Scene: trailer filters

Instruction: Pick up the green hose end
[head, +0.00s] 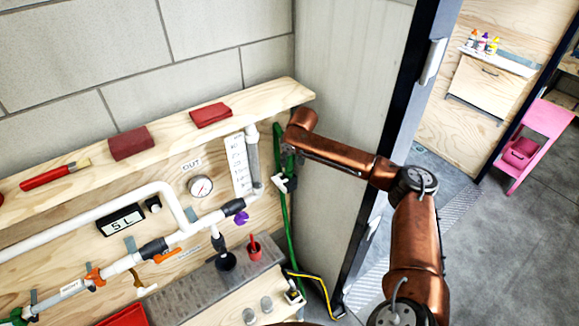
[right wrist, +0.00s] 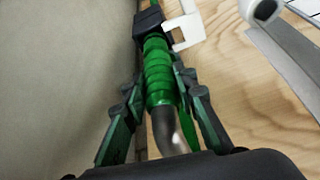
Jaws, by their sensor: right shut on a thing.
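The green hose (head: 288,235) hangs down the right end of the plywood wall panel, beside the open door. Its ribbed green end (right wrist: 158,72) shows in the right wrist view, with a dark collar above it and a grey curved pipe stub below. My right gripper (head: 291,158) reaches in from the right at the panel's end and is small and partly hidden by its own arm there. In the right wrist view its two fingers (right wrist: 160,88) are closed on either side of the hose end. A white clip (head: 286,183) sits close beside the hose. My left gripper is not in view.
White pipes, a gauge (head: 200,187) and a grey tray (head: 190,300) are left of the hose. The doorway and floor (head: 470,250) at right are open.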

